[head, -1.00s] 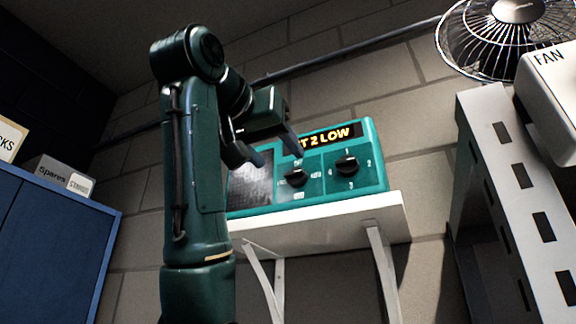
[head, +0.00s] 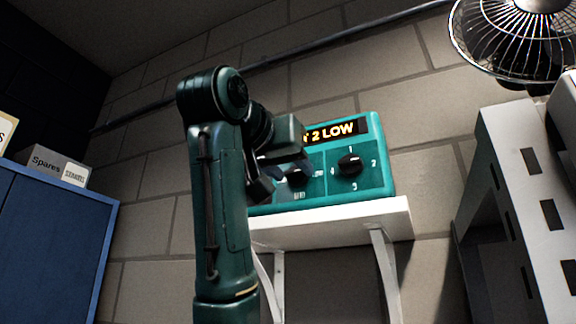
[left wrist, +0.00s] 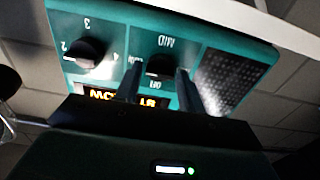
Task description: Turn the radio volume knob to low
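The teal radio (head: 332,192) stands on a white wall shelf. Its lit display (head: 333,132) reads "2 LOW" at the visible end; my arm hides the rest. The right knob (head: 349,164) is black, ringed by numbers, and clear of my gripper. The left knob (head: 297,178) is partly hidden behind my left gripper (head: 283,177). In the left wrist view the radio appears upside down, and this knob (left wrist: 160,67) lies between the two spread fingers (left wrist: 160,82). I cannot tell whether they touch it. The right gripper is out of view.
The shelf (head: 330,222) has brackets below. A perforated white upright (head: 528,160) and a wire fan (head: 515,35) stand at the right. A blue cabinet (head: 55,240) with a grey "Spares" box (head: 45,160) is at the left.

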